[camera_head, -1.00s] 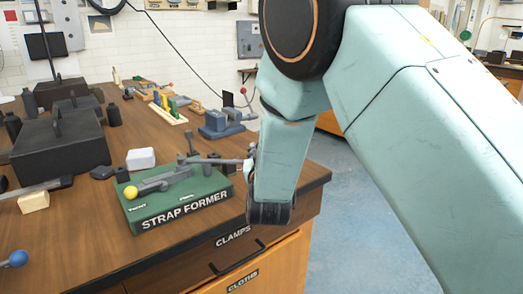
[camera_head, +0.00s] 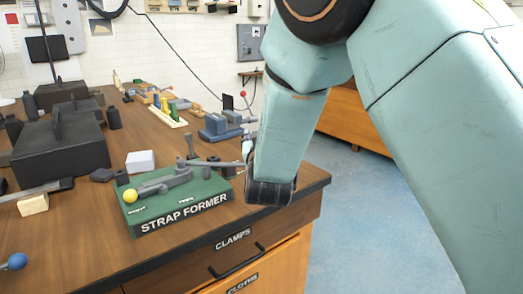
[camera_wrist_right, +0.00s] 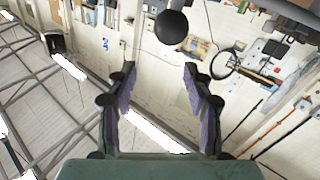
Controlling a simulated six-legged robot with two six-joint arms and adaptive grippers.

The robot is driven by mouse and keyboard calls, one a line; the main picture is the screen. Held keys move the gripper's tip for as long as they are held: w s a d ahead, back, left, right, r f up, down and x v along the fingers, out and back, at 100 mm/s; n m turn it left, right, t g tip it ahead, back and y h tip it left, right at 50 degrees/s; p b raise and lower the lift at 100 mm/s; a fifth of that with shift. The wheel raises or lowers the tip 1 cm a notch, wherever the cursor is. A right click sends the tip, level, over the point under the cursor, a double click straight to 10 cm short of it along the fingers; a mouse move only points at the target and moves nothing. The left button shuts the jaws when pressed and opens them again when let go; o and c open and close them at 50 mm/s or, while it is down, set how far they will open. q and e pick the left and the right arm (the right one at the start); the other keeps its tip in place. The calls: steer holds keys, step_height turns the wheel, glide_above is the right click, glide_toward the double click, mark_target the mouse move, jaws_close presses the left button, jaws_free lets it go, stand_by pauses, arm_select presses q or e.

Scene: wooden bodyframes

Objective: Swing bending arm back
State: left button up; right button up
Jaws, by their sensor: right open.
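The green strap former (camera_head: 180,207) sits on the near right part of the wooden bench, with a yellow ball (camera_head: 130,195) at its left end. Its grey bending arm (camera_head: 212,163) reaches right toward my right gripper (camera_head: 248,147); the far end is hidden by my wrist. In the right wrist view my right gripper (camera_wrist_right: 160,75) is open, with nothing between its fingers. A dark round ball (camera_wrist_right: 172,27) shows beyond the fingertips; I cannot tell whether it is the arm's knob. My left gripper is not in view.
A white block (camera_head: 140,161) and dark fixtures (camera_head: 62,145) stand left of and behind the former. A blue-grey vise (camera_head: 220,127) and a rack of coloured pieces (camera_head: 172,112) stand farther back. The bench edge drops to open blue floor (camera_head: 365,215) at the right.

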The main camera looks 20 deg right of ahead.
step_height(320, 180, up, 5)
steer(key=shift+r, duration=0.1)
stand_by(0.7)
